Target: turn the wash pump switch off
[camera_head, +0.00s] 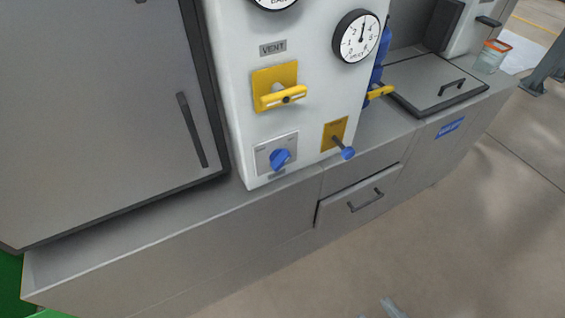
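A blue rotary knob (280,159) sits on a light grey plate low on the white panel (235,80). It looks like the switch, but the lettering around it and the small label below are too small to read. The knob appears turned at a slant; which setting it points to cannot be told. Small grey pieces at the bottom edge may be the tip of my gripper (389,307). They are well below and to the right of the knob, apart from the panel, and whether they are open cannot be seen.
A yellow handle (283,97) sits under the VENT label. A blue-tipped lever (347,153) stands out to the right of the knob. Two gauges (357,37) are above. The floor (480,220) at right is clear.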

